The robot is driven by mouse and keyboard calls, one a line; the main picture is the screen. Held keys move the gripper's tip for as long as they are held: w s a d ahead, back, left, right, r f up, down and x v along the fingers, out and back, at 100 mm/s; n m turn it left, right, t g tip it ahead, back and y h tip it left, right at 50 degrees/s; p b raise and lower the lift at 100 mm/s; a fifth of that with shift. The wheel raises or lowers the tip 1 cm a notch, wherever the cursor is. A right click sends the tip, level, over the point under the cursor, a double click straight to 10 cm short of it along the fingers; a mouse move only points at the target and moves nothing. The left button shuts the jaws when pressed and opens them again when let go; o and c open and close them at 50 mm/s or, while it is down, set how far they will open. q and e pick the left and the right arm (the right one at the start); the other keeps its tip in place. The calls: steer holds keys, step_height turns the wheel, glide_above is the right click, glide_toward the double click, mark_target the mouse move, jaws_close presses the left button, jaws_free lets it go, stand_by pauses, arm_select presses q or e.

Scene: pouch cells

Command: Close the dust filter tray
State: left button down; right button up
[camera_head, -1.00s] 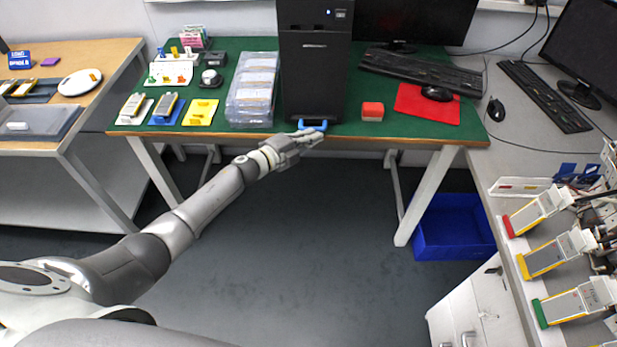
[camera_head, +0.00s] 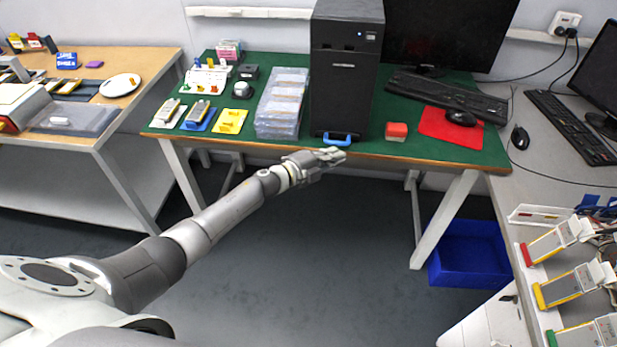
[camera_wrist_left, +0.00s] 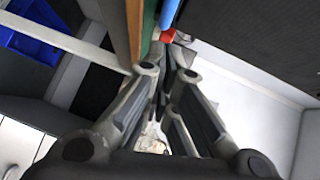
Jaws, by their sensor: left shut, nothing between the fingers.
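The black computer tower (camera_head: 342,85) stands upright on the green-topped desk. The dust filter tray's blue handle (camera_head: 338,139) shows at the tower's bottom front edge; the tray body is hidden. I cannot tell how far out it sits. My left gripper (camera_head: 334,155) is shut and empty, just in front of and slightly below the handle in the head view, with no clear contact. In the left wrist view the shut fingers (camera_wrist_left: 172,62) point toward the desk edge, and part of the blue handle (camera_wrist_left: 169,12) shows beyond the tips. My right gripper is not in view.
A stack of clear trays (camera_head: 281,103) stands left of the tower. A red block (camera_head: 396,131) and a red mat (camera_head: 448,127) are to its right. The wooden desk edge (camera_head: 400,158) runs just behind my gripper. A blue bin (camera_head: 470,254) sits on the floor.

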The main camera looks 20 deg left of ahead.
arm_select(q)
steer(key=d+v, duration=0.1)
steer(key=v, duration=0.9)
steer(key=s+a+f+n+g+y, duration=0.15)
steer(key=s+f+n, duration=0.3)
steer(key=f, duration=0.55)
steer(key=s+a+f+n+g+y, duration=0.1)
steer(key=s+a+f+n+y, duration=0.2)
steer(key=s+f, duration=0.45)
steer(key=s+a+f+n+g+y, duration=0.2)
steer(key=s+f+n+y, duration=0.15)
steer(key=f, duration=0.75)
steer(key=s+d+f+n+g, duration=0.2)
steer(key=s+f, duration=0.4)
steer(key=s, duration=0.6)
steer(key=s+d+f+n+g, duration=0.3)
steer(key=s+f, duration=0.3)
steer(key=s, duration=0.7)
steer(key=s+d+f+n+g, duration=0.3)
steer(key=s+f, duration=0.3)
steer(key=s, duration=0.6)
steer(key=shift+s+d+f+n+g, duration=0.25)
steer(key=shift+s+n+g, duration=0.05)
steer(key=shift+s+g, duration=0.1)
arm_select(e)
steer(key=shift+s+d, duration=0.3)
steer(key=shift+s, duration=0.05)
